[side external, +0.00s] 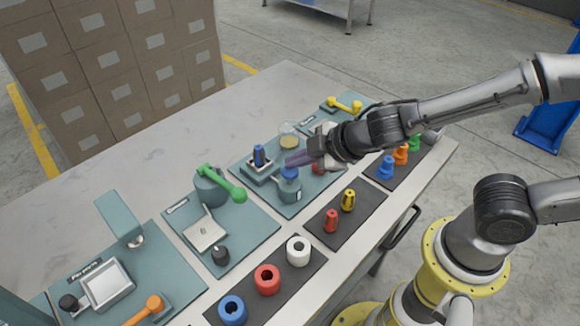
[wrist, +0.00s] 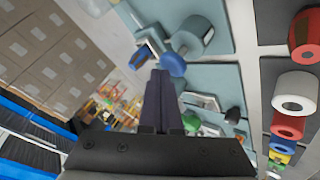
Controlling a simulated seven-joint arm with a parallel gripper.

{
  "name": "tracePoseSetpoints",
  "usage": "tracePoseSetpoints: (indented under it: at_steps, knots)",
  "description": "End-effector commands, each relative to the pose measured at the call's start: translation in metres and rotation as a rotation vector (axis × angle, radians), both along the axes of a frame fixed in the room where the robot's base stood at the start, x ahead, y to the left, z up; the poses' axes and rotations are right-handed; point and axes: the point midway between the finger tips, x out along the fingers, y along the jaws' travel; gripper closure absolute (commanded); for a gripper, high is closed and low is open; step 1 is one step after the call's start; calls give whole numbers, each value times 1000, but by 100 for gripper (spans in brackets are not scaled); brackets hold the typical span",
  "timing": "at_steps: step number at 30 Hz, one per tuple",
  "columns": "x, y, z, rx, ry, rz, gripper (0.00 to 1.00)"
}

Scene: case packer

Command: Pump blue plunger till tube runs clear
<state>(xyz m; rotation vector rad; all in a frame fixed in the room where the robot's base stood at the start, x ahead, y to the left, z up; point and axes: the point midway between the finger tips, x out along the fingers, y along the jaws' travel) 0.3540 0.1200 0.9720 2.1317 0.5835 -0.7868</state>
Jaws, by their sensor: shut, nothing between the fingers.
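A blue round knob, the blue plunger (side external: 289,173), tops a teal cylindrical body (side external: 290,190) on a teal mat. It also shows in the wrist view (wrist: 173,64), just beyond my fingertips. My gripper (side external: 296,158) is shut and empty, its dark fingers together and pointing left, just above and behind the plunger in the side view. In the wrist view my gripper (wrist: 158,74) ends close to the knob; I cannot tell whether they touch. A clear cup (side external: 289,137) with yellowish liquid stands behind. I cannot make out a tube.
A dark blue piece (side external: 258,155) stands on a square base on the same mat. A green-handled teal device (side external: 212,185) stands to the left. Red and yellow pieces (side external: 348,199) and several coloured rings (side external: 267,278) sit on dark mats in front. The back left tabletop is clear.

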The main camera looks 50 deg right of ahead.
Motion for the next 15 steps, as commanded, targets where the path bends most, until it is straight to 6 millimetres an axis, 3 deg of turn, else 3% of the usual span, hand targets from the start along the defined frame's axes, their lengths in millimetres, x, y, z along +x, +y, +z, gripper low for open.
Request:
tracePoseSetpoints:
  at_steps: [15]
  knots:
    - [-1,0,-8,-3,4,0,100]
